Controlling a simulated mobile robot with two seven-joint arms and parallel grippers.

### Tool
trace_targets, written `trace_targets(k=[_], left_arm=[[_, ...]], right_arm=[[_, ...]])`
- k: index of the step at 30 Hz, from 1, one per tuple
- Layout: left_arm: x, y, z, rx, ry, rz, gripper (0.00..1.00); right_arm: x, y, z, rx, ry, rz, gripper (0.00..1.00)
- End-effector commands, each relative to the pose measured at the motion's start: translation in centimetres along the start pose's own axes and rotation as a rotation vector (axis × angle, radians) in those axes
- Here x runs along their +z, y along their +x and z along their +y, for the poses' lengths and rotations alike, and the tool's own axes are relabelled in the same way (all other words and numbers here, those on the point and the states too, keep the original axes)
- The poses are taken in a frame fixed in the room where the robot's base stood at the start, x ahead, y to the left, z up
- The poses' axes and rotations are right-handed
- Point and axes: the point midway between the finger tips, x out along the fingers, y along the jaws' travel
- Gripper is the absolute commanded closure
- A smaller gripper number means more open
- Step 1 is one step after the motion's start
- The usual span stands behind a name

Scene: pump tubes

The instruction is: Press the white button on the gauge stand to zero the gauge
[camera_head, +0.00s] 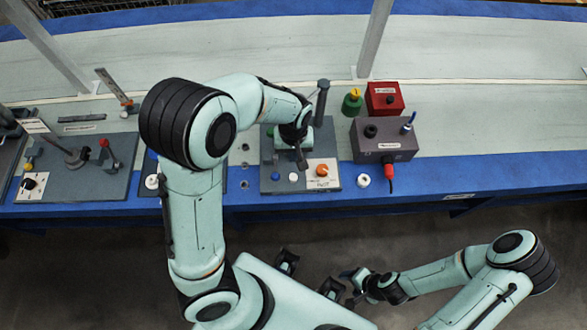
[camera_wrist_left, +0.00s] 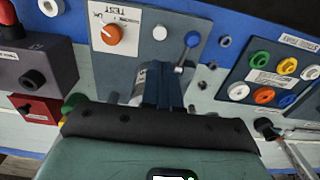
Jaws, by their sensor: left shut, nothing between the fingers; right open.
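The grey gauge stand (camera_head: 268,157) sits on the blue table edge, below my left arm. The wrist view shows the white button (camera_wrist_left: 160,33) uncovered. My left gripper (camera_head: 302,164) is shut and empty, over the stand behind the white button. In the wrist view its fingertips (camera_wrist_left: 163,73) are apart from the button; their height is hard to judge. My right gripper (camera_head: 347,286) is open, in front of the table.
A dark grey box (camera_head: 385,150) with a red plug stands right of the stand, with a red box (camera_head: 384,98) and a green fitting (camera_head: 352,102) behind. A white ring (camera_head: 363,181) lies beside the stand. A panel of coloured ports (camera_wrist_left: 270,75) shows in the wrist view.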

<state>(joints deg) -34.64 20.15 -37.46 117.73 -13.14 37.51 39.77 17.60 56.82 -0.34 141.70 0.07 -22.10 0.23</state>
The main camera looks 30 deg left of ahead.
Motion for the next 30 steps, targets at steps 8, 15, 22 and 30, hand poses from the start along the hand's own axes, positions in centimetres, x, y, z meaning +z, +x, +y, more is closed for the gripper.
trace_targets(k=[8,15,22,30], left_arm=[[0.0,0.2,0.0,-0.001,0.001,-0.001,1.0],[0.1,3.3,-0.1,-0.005,-0.001,-0.004,1.0],[0.1,8.4,-0.2,-0.006,0.001,-0.005,1.0],[0.1,12.8,-0.1,-0.003,0.001,-0.003,1.0]], right_arm=[[0.0,0.1,0.0,0.0,0.001,0.0,0.37],[0.3,0.8,0.4,0.002,0.002,-0.005,0.37],[0.6,1.9,0.9,0.003,0.004,-0.01,0.37],[0.7,2.5,1.1,0.004,0.005,-0.013,0.37]])
